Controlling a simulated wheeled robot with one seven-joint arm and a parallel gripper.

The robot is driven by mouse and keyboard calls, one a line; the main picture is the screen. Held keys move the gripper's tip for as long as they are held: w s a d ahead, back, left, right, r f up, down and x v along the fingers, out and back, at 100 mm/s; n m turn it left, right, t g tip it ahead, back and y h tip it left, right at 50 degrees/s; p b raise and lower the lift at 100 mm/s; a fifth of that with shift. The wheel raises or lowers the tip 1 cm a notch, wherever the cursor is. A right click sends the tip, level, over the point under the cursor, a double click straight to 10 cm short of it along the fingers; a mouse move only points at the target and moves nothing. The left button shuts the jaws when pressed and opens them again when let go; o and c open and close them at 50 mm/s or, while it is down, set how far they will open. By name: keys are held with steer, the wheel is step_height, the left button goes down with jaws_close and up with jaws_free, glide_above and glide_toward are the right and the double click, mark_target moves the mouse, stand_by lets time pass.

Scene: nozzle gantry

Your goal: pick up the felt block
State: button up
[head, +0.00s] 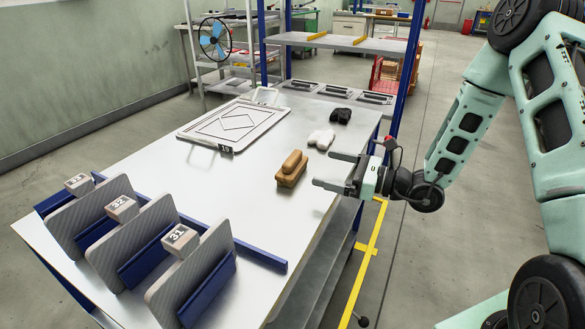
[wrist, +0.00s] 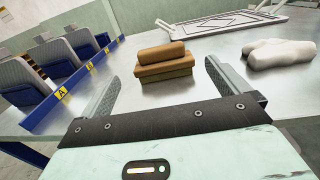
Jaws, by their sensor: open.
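The felt block is likely the brown block (head: 291,171), a tan-brown base with a rounded piece on top, lying on the metal table near its right edge. In the wrist view the brown block (wrist: 165,66) lies ahead, between the lines of the two fingers and beyond their tips. My gripper (head: 328,170) is open and empty at the table's right edge, with its fingers pointing left toward the block. In the wrist view my gripper (wrist: 162,75) shows both fingers spread wide. The gripper does not touch the block.
A white cloth-like item (head: 321,139) and a black item (head: 341,115) lie behind the block. A framed white panel (head: 190,132) lies at the back left. Numbered grey panels (head: 128,236) stand in blue holders at the front left. The table (head: 250,205) left of the block is clear.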

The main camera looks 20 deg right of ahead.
mark_target(297, 159)
steer(key=x, duration=1)
steer(key=shift+w+r, duration=0.1)
steer(key=shift+r, duration=0.1)
steer(key=c, duration=1.1)
